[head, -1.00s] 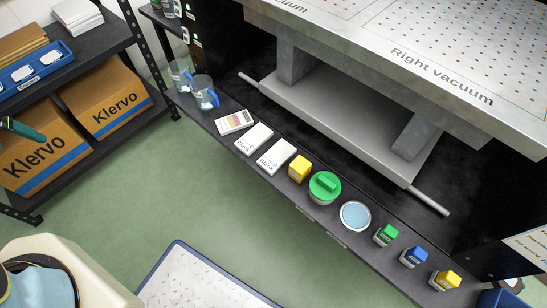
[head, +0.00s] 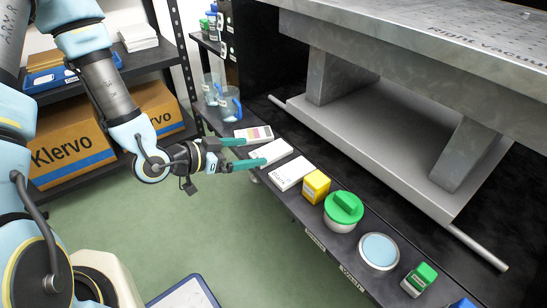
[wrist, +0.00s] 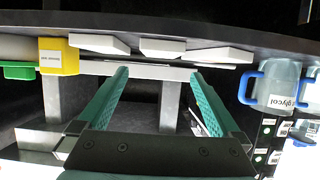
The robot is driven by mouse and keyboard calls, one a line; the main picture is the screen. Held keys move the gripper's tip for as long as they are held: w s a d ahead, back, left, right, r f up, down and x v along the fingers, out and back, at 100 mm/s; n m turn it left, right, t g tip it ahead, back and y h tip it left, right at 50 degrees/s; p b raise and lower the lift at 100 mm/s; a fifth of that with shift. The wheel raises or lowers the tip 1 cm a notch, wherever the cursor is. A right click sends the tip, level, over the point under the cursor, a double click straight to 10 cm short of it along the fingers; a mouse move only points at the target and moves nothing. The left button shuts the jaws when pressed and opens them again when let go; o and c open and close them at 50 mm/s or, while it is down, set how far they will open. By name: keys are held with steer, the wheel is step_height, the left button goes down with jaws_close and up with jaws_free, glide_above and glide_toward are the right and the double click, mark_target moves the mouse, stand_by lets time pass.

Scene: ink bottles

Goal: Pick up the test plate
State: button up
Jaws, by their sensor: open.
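The plate with coloured stripes, likely the test plate (head: 254,134), lies flat on the narrow black shelf, leftmost of three plates. Two plain white plates, the middle one (head: 271,152) and the right one (head: 291,173), lie beside it; "Blank" shows on them in the earlier head view. My gripper (head: 254,151) is open and empty, its teal fingers pointing at the shelf's front edge near the middle plate. In the wrist view my gripper (wrist: 160,73) has the middle plate (wrist: 162,47) ahead between its fingertips. The likely test plate (wrist: 225,53) shows edge-on to the right.
Jugs (head: 229,104) stand left of the plates. A yellow box (head: 316,185), a green-lidded jar (head: 343,210), a round blue-topped tin (head: 379,251) and small ink bottles stand to the right. The heavy metal table (head: 390,130) overhangs behind. Cardboard boxes (head: 75,147) sit on the left rack.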

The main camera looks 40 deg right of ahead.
mark_target(270, 151)
steer(key=shift+f+b+x, duration=0.2)
steer(key=shift+b+x, duration=0.05)
steer(key=shift+x, duration=1.35)
steer(key=shift+f+b+x, duration=0.25)
steer(key=shift+x, duration=1.3)
steer(key=shift+a, duration=0.15)
steer(key=c, duration=1.4)
